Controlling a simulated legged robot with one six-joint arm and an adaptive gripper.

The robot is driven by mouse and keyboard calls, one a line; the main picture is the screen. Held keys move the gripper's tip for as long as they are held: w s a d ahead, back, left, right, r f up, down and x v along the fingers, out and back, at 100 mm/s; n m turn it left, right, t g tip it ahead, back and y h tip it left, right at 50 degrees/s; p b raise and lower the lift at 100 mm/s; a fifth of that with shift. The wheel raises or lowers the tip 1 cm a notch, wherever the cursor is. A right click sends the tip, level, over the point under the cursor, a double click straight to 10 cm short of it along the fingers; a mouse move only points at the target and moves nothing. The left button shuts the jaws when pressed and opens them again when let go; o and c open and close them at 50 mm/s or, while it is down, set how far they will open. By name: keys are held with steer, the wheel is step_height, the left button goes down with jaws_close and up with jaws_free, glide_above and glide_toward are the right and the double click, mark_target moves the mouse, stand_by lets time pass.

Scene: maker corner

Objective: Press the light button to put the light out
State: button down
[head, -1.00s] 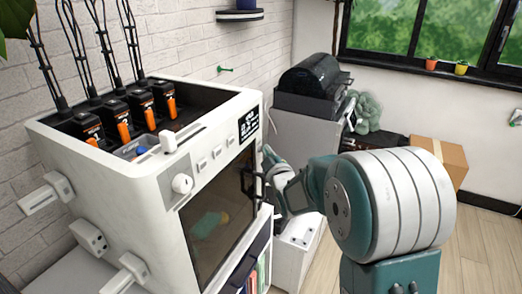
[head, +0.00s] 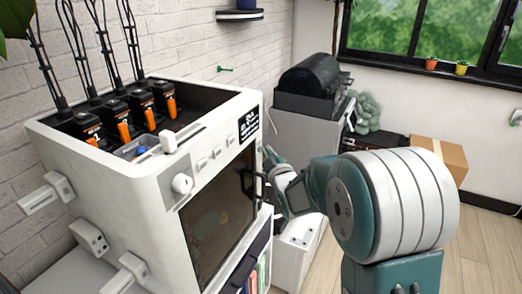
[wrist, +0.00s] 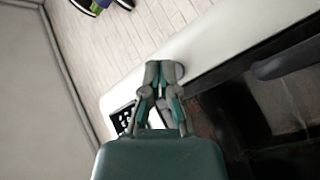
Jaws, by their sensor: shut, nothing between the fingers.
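The white machine (head: 110,165) stands at the left with a dark front door window (head: 215,230). Its sloped front panel carries a round knob (head: 182,184), a row of small white buttons (head: 216,153) and a display (head: 249,124). I cannot tell which button is the light button. My gripper (head: 268,152) is shut and empty, in front of the machine near the door handle. Contact cannot be made out.
The black door handle (head: 249,180) sticks out near my gripper. A dark-lidded machine (head: 312,85) stands on a grey cabinet behind. A cardboard box (head: 438,153) is on the right, with open wooden floor (head: 480,240) in front of it.

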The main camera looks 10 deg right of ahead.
steer(key=shift+s+d, duration=0.1)
steer(key=shift+d, duration=0.1)
steer(key=s+d, duration=0.2)
steer(key=d, duration=0.1)
steer(key=s+d, duration=0.1)
steer(key=shift+s+d, duration=0.25)
steer(key=shift+d, duration=0.15)
steer(key=shift+r, duration=0.1)
stand_by(0.3)
steer(key=s+a+m+g+h, duration=0.1)
steer(key=s+m+g, duration=0.4)
steer(key=s, duration=1.2)
steer(key=s+a+m+g+h, duration=0.1)
steer(key=s+m+g, duration=0.5)
steer(key=s, duration=1.1)
steer(key=shift+s+a+g+h, duration=0.2)
steer(key=shift+g+h, duration=0.1)
steer(key=shift+g, duration=0.7)
steer(key=shift+r, duration=0.1)
